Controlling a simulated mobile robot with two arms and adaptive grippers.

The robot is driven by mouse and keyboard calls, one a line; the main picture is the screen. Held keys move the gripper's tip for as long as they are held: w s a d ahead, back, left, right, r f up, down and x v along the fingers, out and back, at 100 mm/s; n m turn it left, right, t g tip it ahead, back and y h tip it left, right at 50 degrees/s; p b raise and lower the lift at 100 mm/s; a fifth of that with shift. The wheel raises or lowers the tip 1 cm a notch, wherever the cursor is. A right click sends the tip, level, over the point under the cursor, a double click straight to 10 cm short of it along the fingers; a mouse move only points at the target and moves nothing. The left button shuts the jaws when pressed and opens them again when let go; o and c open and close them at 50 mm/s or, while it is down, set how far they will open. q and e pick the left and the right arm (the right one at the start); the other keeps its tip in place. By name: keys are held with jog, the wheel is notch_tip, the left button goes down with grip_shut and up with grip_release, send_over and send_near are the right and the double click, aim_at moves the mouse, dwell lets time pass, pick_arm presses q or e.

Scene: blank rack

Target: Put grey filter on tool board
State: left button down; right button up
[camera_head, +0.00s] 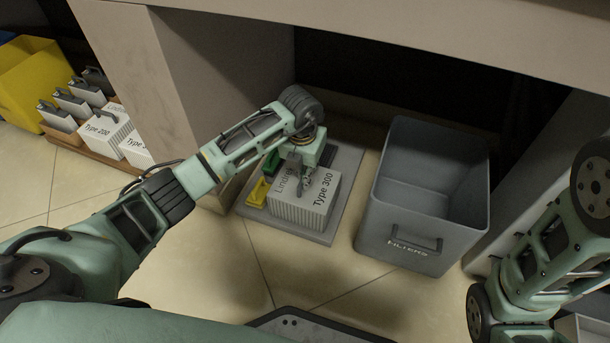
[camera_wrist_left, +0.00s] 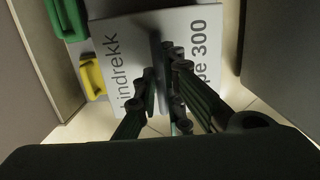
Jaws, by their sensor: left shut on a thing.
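The grey filter (camera_head: 300,212) is a pale box with a ribbed front, marked "Lindrekk" and "Type 300", with a grey handle on top. My left gripper (camera_head: 305,178) points down over it and is shut on the handle. In the left wrist view the fingers (camera_wrist_left: 163,92) close around the handle above the filter's top (camera_wrist_left: 180,28). The filter is upright at the front of the flat grey tool board (camera_head: 347,172); whether its base touches the board cannot be told. My right arm shows at the right edge, but its gripper is out of view.
A yellow tool (camera_head: 258,192) and a green tool (camera_head: 272,162) are left of the filter on the board. More filters (camera_head: 103,130) stand on a shelf at left. Rack walls flank the board.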

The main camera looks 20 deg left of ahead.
pick_arm(q)
jog(key=shift+r, duration=0.2)
jog(key=shift+f, duration=0.1)
jog(key=c, duration=2.3)
grip_release()
jog(key=shift+f, duration=0.15)
jog(key=o, duration=0.4)
jog(key=shift+o, duration=0.2)
